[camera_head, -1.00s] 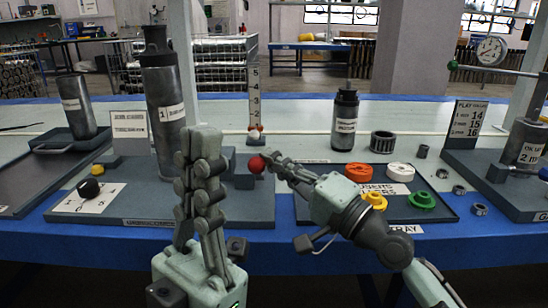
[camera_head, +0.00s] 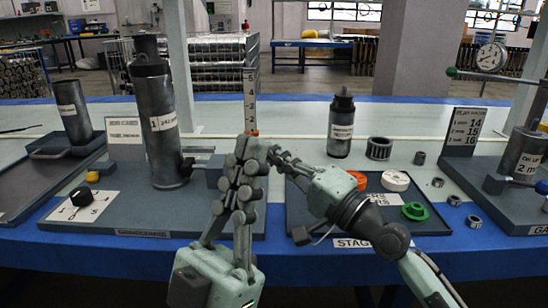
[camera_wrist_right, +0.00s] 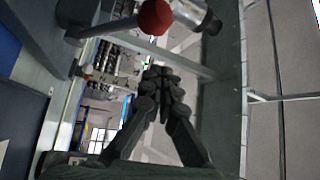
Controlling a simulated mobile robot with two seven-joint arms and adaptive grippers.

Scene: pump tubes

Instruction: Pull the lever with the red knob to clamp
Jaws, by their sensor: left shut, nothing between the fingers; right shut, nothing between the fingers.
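The red knob (camera_wrist_right: 154,17) shows at the top of the right wrist view, on a thin lever rod (camera_wrist_right: 105,27). In the head view the knob is hidden, apparently behind my left gripper. A tall dark tube (camera_head: 162,120) stands upright on the grey fixture board (camera_head: 120,212), with a clamp (camera_head: 206,165) at its side. My left gripper (camera_head: 252,146) is shut and empty, upright to the right of the tube. My right gripper (camera_head: 276,155) is shut and empty, its tips close beside the left fingers. In the right wrist view its fingertips (camera_wrist_right: 158,76) are below the knob, apart in the picture.
A tray (camera_head: 440,222) with a white ring (camera_head: 395,180), a green ring (camera_head: 414,211) and an orange ring (camera_head: 357,180) lies at right, partly behind my right arm. A dark bottle (camera_head: 342,125) stands behind it. A gauge stand (camera_head: 490,195) is at far right.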

